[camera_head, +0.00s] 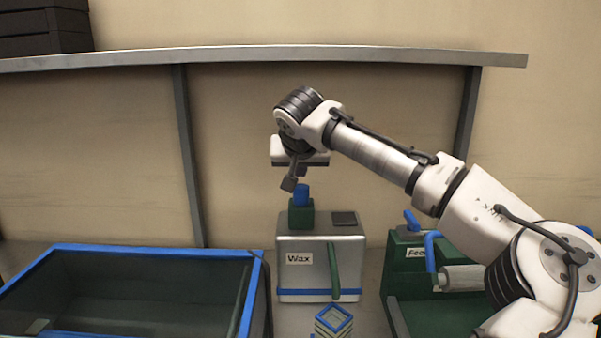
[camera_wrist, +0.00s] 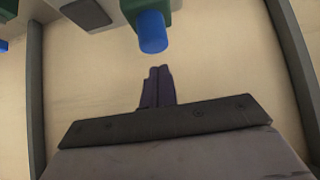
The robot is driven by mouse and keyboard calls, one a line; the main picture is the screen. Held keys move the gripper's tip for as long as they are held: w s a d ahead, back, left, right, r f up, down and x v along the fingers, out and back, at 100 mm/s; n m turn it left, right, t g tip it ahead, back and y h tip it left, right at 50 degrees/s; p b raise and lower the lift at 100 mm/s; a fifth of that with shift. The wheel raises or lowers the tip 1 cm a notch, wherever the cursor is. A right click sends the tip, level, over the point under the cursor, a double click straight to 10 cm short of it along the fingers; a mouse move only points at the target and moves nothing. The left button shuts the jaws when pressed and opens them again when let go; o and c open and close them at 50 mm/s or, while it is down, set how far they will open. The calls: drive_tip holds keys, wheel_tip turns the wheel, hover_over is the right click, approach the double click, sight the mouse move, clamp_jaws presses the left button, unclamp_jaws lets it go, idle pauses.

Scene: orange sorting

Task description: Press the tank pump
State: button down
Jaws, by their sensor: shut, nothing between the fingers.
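The tank is a silver box labelled "Wax" (camera_head: 306,264) in the head view, with a green handle or hose on its front. Its pump is a blue cap (camera_head: 301,195) on a green base (camera_head: 301,216) on top of the tank. The blue cap also shows in the wrist view (camera_wrist: 152,32), at the top centre. My gripper (camera_head: 288,184) is just above and slightly left of the blue cap, fingers pointing down. In the wrist view its dark fingers (camera_wrist: 158,88) are together and empty, apart from the cap in the picture. Contact with the cap cannot be made out.
A dark bin with a blue rim (camera_head: 150,251) stands at the left. A green machine labelled "Feed" (camera_head: 415,252) with blue handles stands at the right. A small striped green and blue container (camera_head: 333,320) sits before the tank. A metal shelf (camera_head: 260,55) runs along the wall above.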

sight(301, 191)
drive_tip(key=shift+f, duration=0.95)
drive_tip(key=shift+f, duration=0.1)
drive_tip(key=shift+a+f+b, duration=0.35)
drive_tip(key=shift+a, duration=0.05)
drive_tip(key=shift+a+f+b, duration=0.1)
drive_tip(key=shift+f+b, duration=0.25)
drive_tip(key=shift+f, duration=0.1)
drive_tip(key=shift+d+f+b, duration=0.25)
drive_tip(key=shift+f+b, duration=0.2)
drive_tip(key=shift+f, duration=0.25)
drive_tip(key=shift+d+f, duration=0.25)
drive_tip(key=shift+s, duration=0.1)
drive_tip(key=shift+d, duration=0.1)
